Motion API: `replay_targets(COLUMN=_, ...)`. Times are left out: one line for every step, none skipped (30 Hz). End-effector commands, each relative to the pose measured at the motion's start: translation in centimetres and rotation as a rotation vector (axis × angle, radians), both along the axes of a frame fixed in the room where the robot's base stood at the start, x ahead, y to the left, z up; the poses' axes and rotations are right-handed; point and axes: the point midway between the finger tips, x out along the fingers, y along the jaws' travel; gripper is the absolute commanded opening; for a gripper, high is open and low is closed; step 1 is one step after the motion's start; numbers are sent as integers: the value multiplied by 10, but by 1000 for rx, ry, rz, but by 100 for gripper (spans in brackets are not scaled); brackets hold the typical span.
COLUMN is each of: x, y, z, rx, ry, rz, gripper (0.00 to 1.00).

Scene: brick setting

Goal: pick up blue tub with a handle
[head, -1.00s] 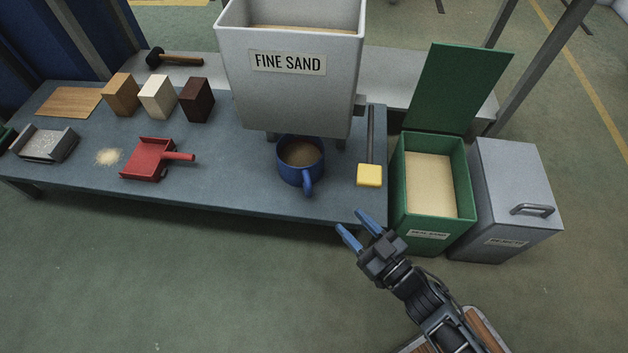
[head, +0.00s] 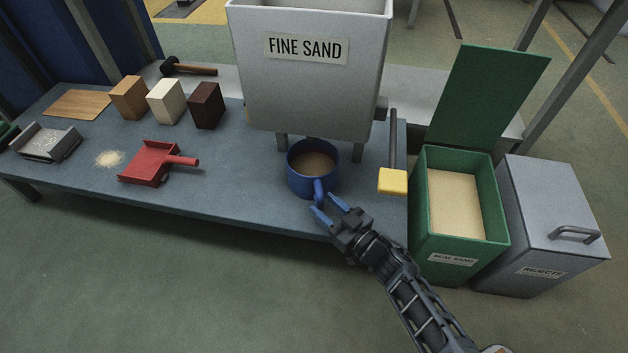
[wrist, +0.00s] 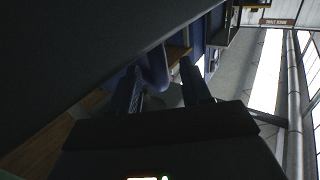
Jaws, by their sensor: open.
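The blue tub (head: 300,180) stands upright on the bench under the sand hopper, with brown contents inside. Its handle (head: 318,190) points toward me, at the tub's near side. My gripper (head: 325,205) is open, with its two blue fingers at the near end of the handle. In the head view I cannot tell whether a finger touches the handle. The wrist view is dark; a blue shape, probably the handle (wrist: 156,68), shows between the open fingertips.
The fine sand hopper (head: 310,85) stands close behind and over the tub. A green sand bin (head: 500,225) and grey rejects bin (head: 555,215) stand right of the bench (head: 240,190).

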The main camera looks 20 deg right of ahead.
Motion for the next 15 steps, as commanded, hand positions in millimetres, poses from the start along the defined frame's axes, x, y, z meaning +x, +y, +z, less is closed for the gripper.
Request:
replay_targets(x=8, y=1, z=-4, rx=0, ry=-2, rz=1, gripper=48)
replay_targets(x=13, y=3, z=-4, rx=0, ry=-2, rz=1, gripper=48)
replay_targets(x=17, y=5, z=-3, rx=0, ry=-2, rz=1, gripper=48)
replay_targets(x=20, y=6, z=-3, rx=0, ry=-1, rz=1, gripper=48)
replay_targets(x=22, y=7, z=-3, rx=0, ry=-1, rz=1, gripper=48)
replay_targets(x=23, y=7, z=-2, rx=1, ry=0, rz=1, gripper=48)
replay_targets(x=24, y=7, z=-2, rx=1, ry=0, rz=0, gripper=48)
replay_targets(x=24, y=7, z=-1, rx=1, ry=1, rz=0, gripper=48)
replay_targets(x=24, y=7, z=-1, rx=1, ry=1, rz=0, gripper=48)
replay_targets(x=24, y=7, z=-1, rx=1, ry=1, rz=0, gripper=48)
replay_targets(x=24, y=7, z=-1, rx=1, ry=1, rz=0, gripper=48)
replay_targets(x=24, y=7, z=-1, rx=1, ry=1, rz=0, gripper=48)
replay_targets(x=24, y=7, z=-1, rx=1, ry=1, rz=0, gripper=45)
replay_targets(x=24, y=7, z=-1, rx=1, ry=1, rz=0, gripper=42)
replay_targets(x=24, y=7, z=-1, rx=0, ry=1, rz=0, gripper=38)
